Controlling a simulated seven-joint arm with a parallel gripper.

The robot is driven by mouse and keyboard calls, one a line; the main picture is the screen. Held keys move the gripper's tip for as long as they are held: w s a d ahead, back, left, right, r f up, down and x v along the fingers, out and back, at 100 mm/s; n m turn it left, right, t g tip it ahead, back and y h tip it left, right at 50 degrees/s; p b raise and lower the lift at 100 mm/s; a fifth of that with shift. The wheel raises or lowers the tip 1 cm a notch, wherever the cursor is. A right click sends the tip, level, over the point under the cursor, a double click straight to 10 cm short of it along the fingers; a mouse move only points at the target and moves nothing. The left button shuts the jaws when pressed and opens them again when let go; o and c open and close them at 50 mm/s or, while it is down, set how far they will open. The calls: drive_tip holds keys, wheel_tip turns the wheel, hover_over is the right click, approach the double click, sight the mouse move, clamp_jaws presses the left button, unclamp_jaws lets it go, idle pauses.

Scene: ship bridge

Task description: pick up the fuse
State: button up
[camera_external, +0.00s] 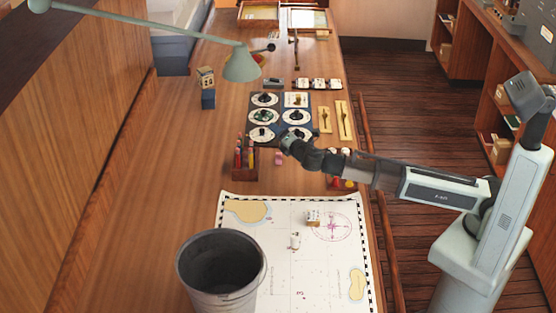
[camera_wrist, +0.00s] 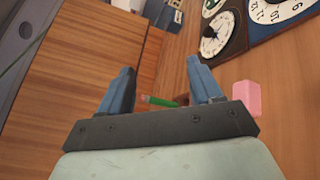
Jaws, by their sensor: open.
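I cannot single out the fuse for certain. A small white upright piece (camera_external: 294,241) on the chart may be it, but it is too small to tell. My gripper (camera_external: 287,142) is above the table, by the lower edge of the dial panel and well apart from that white piece. In the wrist view my gripper (camera_wrist: 162,80) has its two blue fingers spread wide, with nothing held. A green pencil (camera_wrist: 160,101) shows between and beyond them. The white piece is not in the wrist view.
A pink block (camera_wrist: 247,98) lies right of the fingers. The dial panel (camera_external: 281,101) is close by; a pencil holder (camera_external: 244,172) stands left of my gripper. A lamp (camera_external: 242,66) overhangs the table. The table's left side is mostly clear.

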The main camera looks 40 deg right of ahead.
drive_tip(key=s+a+n+y, duration=0.2)
drive_tip(key=s+a+n, duration=0.5)
drive_tip(key=s+a, duration=1.1)
drive_tip(key=s+a+f+n+y, duration=0.1)
drive_tip(key=s+a+n, duration=0.3)
drive_tip(key=s, duration=0.7)
drive_tip(key=s+a+f+n+y, duration=0.1)
drive_tip(key=s+a+n+y, duration=0.15)
drive_tip(key=s, duration=0.85)
approach(292, 235)
drive_tip(key=w+f, duration=0.1)
drive_tip(key=w+f+n+h, duration=0.1)
drive_tip(key=w, duration=0.1)
drive_tip(key=shift+w+d+t, duration=0.15)
drive_tip(key=shift+t, duration=0.25)
drive_tip(key=shift+w+a, duration=0.2)
drive_tip(key=shift+w, duration=1.65)
drive_tip(key=shift+w+a, duration=0.15)
drive_tip(key=shift+w, duration=1.75)
drive_tip(key=c, duration=1)
